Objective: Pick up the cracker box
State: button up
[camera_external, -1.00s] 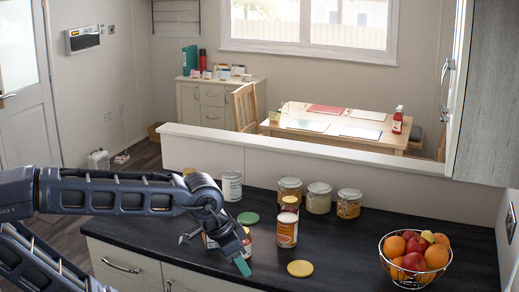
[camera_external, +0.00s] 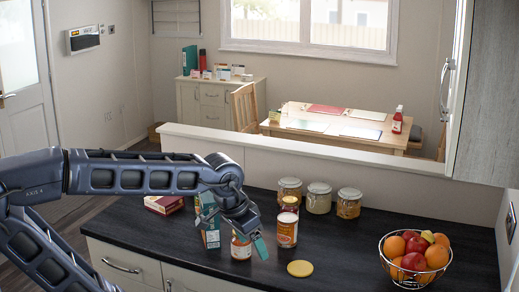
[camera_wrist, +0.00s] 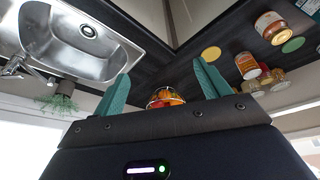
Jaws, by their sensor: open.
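I cannot tell for certain which item is the cracker box. A dark red box (camera_external: 163,204) lies low on the counter, left of my arm and partly hidden by it. A teal and white carton (camera_external: 210,238) stands upright behind my wrist, its upper part partly covered. My gripper (camera_external: 252,236) is over the counter, right of the carton and near a jar with an orange label (camera_external: 241,248). In the wrist view, its two teal fingers (camera_wrist: 162,85) are spread apart with nothing held between them. Neither box is clear in the wrist view.
A white and orange jar (camera_external: 287,230) stands right of my gripper. Several lidded glass jars (camera_external: 319,198) stand behind. A yellow lid (camera_external: 300,268) lies in front. A wire fruit bowl (camera_external: 413,262) is at right. The wrist view shows a sink (camera_wrist: 85,35). The counter before the bowl is mostly clear.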

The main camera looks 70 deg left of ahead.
jog(key=w+a+n+g, duration=0.1)
jog(key=w+a+n, duration=0.35)
jog(key=a, duration=0.85)
jog(key=w+a+n+g, duration=0.1)
jog(key=w+a+n, duration=0.35)
jog(key=a, duration=0.75)
jog(key=s+a+f+n, duration=0.1)
jog(key=a+f, duration=0.1)
jog(key=a, duration=0.7)
jog(key=s+a+f+n+g, duration=0.1)
jog(key=a+f+n, duration=0.1)
jog(key=a, duration=0.7)
jog(key=s+a+f+n+g, duration=0.1)
jog(key=s+a+f+n, duration=0.1)
jog(key=a, duration=0.7)
jog(key=shift+s+a+f, duration=0.1)
jog(key=shift+a+f, duration=0.05)
jog(key=shift+f, duration=0.45)
jog(key=shift+s+a+f, duration=0.15)
jog(key=shift+a+f, duration=0.05)
jog(key=shift+a, duration=0.1)
jog(key=shift+a+f, duration=0.1)
jog(key=shift+f, duration=0.25)
jog(key=shift+s+f, duration=0.2)
jog(key=shift+f, duration=4.8)
jog(key=c, duration=1.5)
